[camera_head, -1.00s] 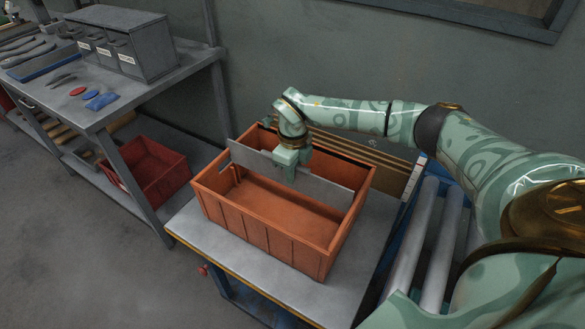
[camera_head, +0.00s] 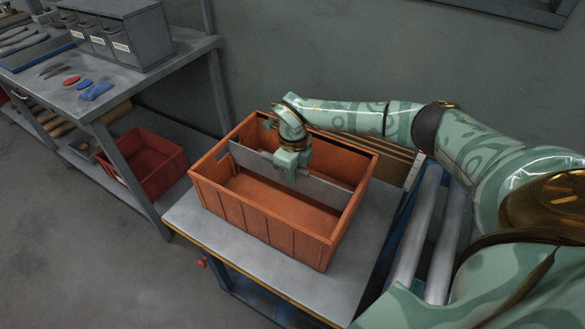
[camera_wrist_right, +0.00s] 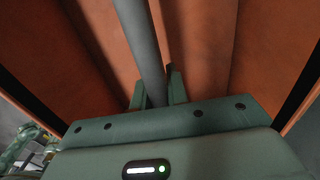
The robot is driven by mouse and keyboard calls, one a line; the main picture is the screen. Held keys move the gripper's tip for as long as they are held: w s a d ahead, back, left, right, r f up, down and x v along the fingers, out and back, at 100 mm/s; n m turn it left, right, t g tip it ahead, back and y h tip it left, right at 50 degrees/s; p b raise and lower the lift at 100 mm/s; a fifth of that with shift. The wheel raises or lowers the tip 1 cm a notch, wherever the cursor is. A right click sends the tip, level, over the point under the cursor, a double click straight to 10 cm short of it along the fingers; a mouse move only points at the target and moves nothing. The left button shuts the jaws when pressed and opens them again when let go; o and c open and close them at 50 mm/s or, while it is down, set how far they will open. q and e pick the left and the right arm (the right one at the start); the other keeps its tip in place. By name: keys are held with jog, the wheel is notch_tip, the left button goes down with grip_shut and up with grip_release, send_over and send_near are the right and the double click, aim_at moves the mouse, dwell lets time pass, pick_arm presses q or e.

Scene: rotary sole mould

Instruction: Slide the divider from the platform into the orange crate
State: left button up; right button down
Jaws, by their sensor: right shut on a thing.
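The orange crate (camera_head: 265,228) stands on a grey-topped stand (camera_head: 345,275) in the middle of the head view. The divider (camera_head: 325,190), a thin grey plate, stands upright on edge across the inside of the crate, mostly below the rim. My right gripper (camera_head: 290,174) is shut on its upper edge near the middle. In the right wrist view the divider (camera_wrist_right: 140,40) runs between the two fingers (camera_wrist_right: 157,90), with orange crate walls (camera_wrist_right: 205,45) on both sides. The divider's lower edge is hard to make out. My left gripper is not in view.
Grey rollers (camera_head: 420,235) lie right of the stand. A brown ribbed panel (camera_head: 385,162) is behind the crate. A workbench (camera_head: 150,75) with a drawer cabinet (camera_head: 120,38) stands at the left, with a red crate (camera_head: 145,160) on its lower shelf.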

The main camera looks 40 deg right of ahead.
jog(key=shift+f+b, duration=1.15)
jog(key=shift+f, duration=1.65)
jog(key=c, duration=1.3)
grip_release()
jog(key=shift+r, duration=0.1)
notch_tip(320, 180, up, 16)
jog(key=p, duration=0.5)
jog(key=shift+r+p, duration=0.1)
jog(key=shift+p, duration=0.2)
